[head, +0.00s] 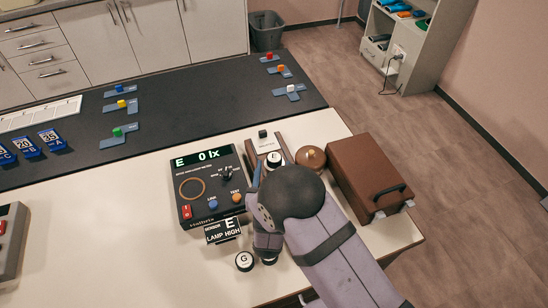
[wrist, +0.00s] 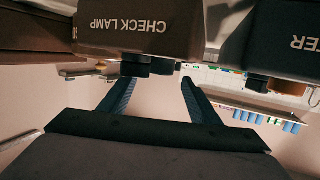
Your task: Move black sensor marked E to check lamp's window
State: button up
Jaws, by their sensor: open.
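The black sensor marked E (head: 275,158) shows its white lettered top in the head view, just behind my wrist and right of the meter. My arm hides part of it and what it rests on. The check lamp (wrist: 130,26) shows upside down in the wrist view as a dark lettered box. Short black round parts stand at its edge, in front of my fingertips; I cannot tell which is the sensor, and the lamp's window is not clear. My gripper (wrist: 157,86) is open, with nothing visibly held between its fingers.
The meter (head: 211,187) reads "E 0 lx", with a "LAMP HIGH" sign (head: 223,231) before it. A sensor marked G (head: 244,261) stands near the front. A brown case (head: 368,176) and a round brown lid (head: 311,157) stand right. Bare table lies left of the meter.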

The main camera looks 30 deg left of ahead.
jog(key=shift+p+v, duration=0.6)
jog(key=shift+v, duration=2.6)
jog(key=w+d+m+g+h+p, duration=0.1)
jog(key=w+d+m, duration=0.1)
jog(key=d, duration=0.2)
jog(key=w+d+m+g+h+p, duration=0.1)
jog(key=d+m+h, duration=0.1)
jog(key=d+m, duration=0.1)
jog(key=w+d+m+g+h+p, duration=0.1)
jog(key=w+d+m, duration=0.1)
jog(key=d, duration=0.4)
jog(key=shift+w+f+m+g+h+p, duration=0.3)
jog(key=shift+m+h, duration=0.1)
jog(key=s+d+r+n+g+b, duration=0.1)
jog(key=s+d+r+g, duration=0.1)
jog(key=s+d, duration=0.3)
jog(key=s+d+r+n+g+b, duration=0.1)
jog(key=s+d+r+g, duration=0.2)
jog(key=d, duration=0.8)
jog(key=s+d+r+n+g+h+b, duration=0.1)
jog(key=s+d+r+g, duration=0.1)
jog(key=s+d+g, duration=0.3)
jog(key=s+d, duration=0.3)
jog(key=shift+s+r+g+b, duration=0.3)
jog(key=shift+g, duration=0.1)
